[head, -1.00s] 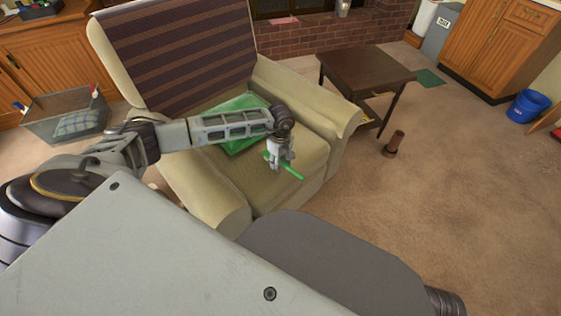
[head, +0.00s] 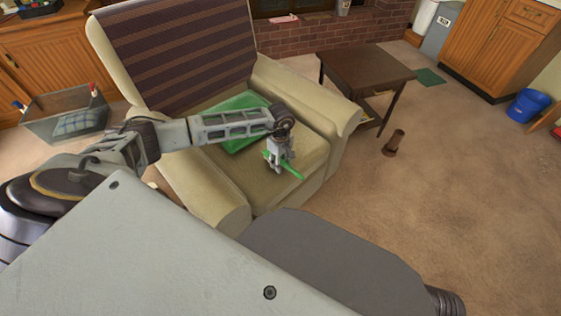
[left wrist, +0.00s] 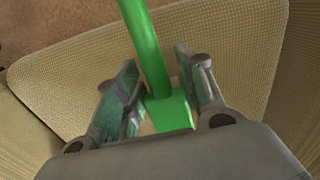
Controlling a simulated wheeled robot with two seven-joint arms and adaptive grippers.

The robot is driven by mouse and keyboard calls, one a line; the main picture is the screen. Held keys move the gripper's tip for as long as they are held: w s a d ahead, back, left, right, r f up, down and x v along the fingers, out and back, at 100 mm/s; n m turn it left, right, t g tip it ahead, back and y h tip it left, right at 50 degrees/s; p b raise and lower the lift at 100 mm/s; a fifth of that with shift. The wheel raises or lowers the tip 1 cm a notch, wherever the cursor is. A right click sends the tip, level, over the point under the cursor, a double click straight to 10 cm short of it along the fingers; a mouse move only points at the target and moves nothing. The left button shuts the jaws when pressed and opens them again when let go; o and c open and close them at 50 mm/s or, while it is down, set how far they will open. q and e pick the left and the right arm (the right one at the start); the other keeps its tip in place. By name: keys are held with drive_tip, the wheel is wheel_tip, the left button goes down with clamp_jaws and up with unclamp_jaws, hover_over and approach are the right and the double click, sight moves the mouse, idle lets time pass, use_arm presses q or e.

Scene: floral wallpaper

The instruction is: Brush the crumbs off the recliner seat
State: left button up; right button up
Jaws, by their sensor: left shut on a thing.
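The cream recliner (head: 335,110) has a striped brown backrest, and its seat (head: 247,183) slopes toward me. My left gripper (head: 277,163) is low over the right part of the seat. It is shut on a slim green tool (head: 293,173), probably the brush, which points down to the right in the head view. In the left wrist view the tool (left wrist: 146,50) runs from a green block between the fingers out over the woven seat (left wrist: 228,60). I cannot tell whether it touches the seat. No crumbs can be made out. My right gripper is not in view.
A flat green thing (head: 238,144) lies on the seat behind my left forearm, partly hidden. The recliner's arms border the seat. A dark side table (head: 365,68) and a brown cylinder (head: 394,141) stand to the right. A grey bin (head: 42,125) stands left.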

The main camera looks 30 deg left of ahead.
sight(298, 155)
use_arm(q)
drive_tip(key=shift+f+b, duration=0.6)
drive_tip(key=shift+f, duration=0.25)
idle(0.6)
drive_tip(key=shift+w, duration=0.2)
drive_tip(key=shift+w+d+r+b, duration=0.1)
drive_tip(key=shift+w+d+b, duration=0.15)
drive_tip(key=shift+w+b, duration=0.4)
drive_tip(key=shift+w+d+b, duration=0.25)
drive_tip(key=shift+w+b, duration=0.05)
drive_tip(key=shift+w, duration=0.55)
drive_tip(key=shift+w+d+b, duration=0.25)
drive_tip(key=shift+w+b, duration=0.35)
drive_tip(key=shift+w, duration=0.2)
drive_tip(key=shift+w+d+b, duration=0.25)
drive_tip(key=shift+w+b, duration=0.35)
drive_tip(key=shift+w, duration=0.2)
drive_tip(key=shift+w+d+f+b, duration=0.2)
drive_tip(key=shift+w+b, duration=0.2)
drive_tip(key=shift+w, duration=0.15)
drive_tip(key=shift+w+d+r+b, duration=0.15)
drive_tip(key=shift+w+b, duration=0.2)
drive_tip(key=shift+w, duration=0.2)
drive_tip(key=shift+w+d+b, duration=0.1)
drive_tip(key=shift+w+b, duration=0.2)
drive_tip(key=shift+w, duration=0.2)
